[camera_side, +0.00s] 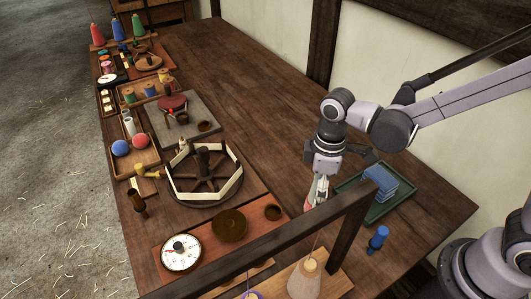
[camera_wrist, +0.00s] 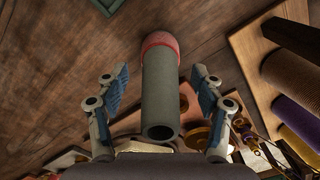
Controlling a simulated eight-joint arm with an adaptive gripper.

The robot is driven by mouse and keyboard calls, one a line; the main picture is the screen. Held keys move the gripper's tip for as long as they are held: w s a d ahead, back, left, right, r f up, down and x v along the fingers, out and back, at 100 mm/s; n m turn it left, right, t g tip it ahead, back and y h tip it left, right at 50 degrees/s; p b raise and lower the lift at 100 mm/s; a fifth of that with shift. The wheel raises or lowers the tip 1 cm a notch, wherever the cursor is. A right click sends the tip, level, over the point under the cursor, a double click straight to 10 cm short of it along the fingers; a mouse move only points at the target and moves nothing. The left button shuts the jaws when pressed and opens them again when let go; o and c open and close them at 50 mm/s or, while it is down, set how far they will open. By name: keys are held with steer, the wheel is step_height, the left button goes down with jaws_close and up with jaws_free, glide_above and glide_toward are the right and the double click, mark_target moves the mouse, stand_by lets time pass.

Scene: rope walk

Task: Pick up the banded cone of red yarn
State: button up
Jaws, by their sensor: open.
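My gripper (camera_side: 318,196) points down over the right part of the bench, its lower end partly hidden behind a dark wooden rail. In the wrist view my gripper (camera_wrist: 158,82) is open. A long grey-green tube with a hollow near end and a red far end (camera_wrist: 160,43) lies between its two blue-padded fingers, with a gap on each side. A small red patch (camera_side: 308,204) shows beside the fingers in the side view. I cannot tell for sure that this is the banded red cone. Another red cone (camera_side: 97,35) stands on a rack at the far left.
A green tray (camera_side: 378,212) with blue blocks (camera_side: 380,182) and a blue spool (camera_side: 377,239) are right of my gripper. The dark rail (camera_side: 345,222) runs close in front. A cream cone (camera_side: 304,279) stands below it. A round wooden reel (camera_side: 204,172) is left. The bench behind is clear.

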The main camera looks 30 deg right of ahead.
steer(key=c, duration=1.1)
steer(key=shift+r, duration=0.15)
